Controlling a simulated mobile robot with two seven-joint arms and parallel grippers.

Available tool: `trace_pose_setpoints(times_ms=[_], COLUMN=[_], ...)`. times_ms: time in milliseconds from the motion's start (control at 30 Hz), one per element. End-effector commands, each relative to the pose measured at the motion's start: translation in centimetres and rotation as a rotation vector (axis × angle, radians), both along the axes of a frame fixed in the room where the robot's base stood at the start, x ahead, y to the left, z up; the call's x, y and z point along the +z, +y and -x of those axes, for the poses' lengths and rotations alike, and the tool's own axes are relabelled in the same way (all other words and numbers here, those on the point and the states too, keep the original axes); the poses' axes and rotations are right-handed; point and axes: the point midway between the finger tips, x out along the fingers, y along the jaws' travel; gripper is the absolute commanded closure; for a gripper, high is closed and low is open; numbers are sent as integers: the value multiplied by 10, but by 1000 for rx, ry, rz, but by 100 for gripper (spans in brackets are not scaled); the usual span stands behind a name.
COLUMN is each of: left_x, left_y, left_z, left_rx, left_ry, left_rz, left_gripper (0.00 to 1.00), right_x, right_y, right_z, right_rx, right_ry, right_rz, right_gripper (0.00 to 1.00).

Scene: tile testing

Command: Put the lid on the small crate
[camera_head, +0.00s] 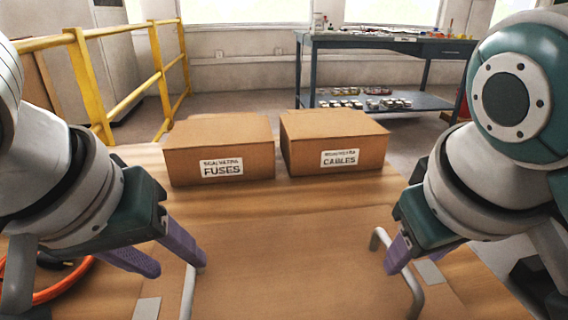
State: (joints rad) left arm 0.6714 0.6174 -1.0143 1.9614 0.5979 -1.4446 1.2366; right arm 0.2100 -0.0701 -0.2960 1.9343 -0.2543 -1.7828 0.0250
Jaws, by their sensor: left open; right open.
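A flat brown panel (300,265) lies in front of me at the bottom of the view, with a bent grey metal handle at each side: the left handle (188,292) and the right handle (415,292). I cannot tell whether this panel is the lid or part of a crate; its near edge is out of view. My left gripper (180,268) is open and empty, with its purple fingers spread beside the left handle. My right gripper (397,256) is open, its fingers close to the top of the right handle; one finger is mostly hidden. No contact can be made out.
Two closed cardboard boxes, marked FUSES (220,150) and CABLES (335,140), stand at the back of the wooden table (285,215). An orange cable (55,290) lies at the lower left. A yellow railing (120,105) and a workbench (385,43) stand beyond.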

Motion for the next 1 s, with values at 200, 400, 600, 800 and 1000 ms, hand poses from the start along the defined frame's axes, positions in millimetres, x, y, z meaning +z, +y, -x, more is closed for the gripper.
trace_pose_setpoints(times_ms=[200, 400, 600, 800, 1000], left_x=[-34, -52, -56, -56, -55], left_y=[-4, -7, -8, -8, -8], left_z=[-15, -23, -25, -24, -24], left_rx=[0, -1, -2, -2, -2], left_ry=[1, 1, -1, 0, 0], left_rz=[-3, 0, 0, 0, -1], left_gripper=[50, 50, 50, 54, 76], right_x=[-35, -51, -56, -55, -55], right_y=[-5, -8, -8, -8, -8], right_z=[-14, -23, -25, -25, -25], right_rx=[-1, -2, -2, -2, -2], right_ry=[4, 1, -1, -1, -1], right_rz=[1, 0, -1, -1, -1], right_gripper=[50, 50, 50, 54, 76])
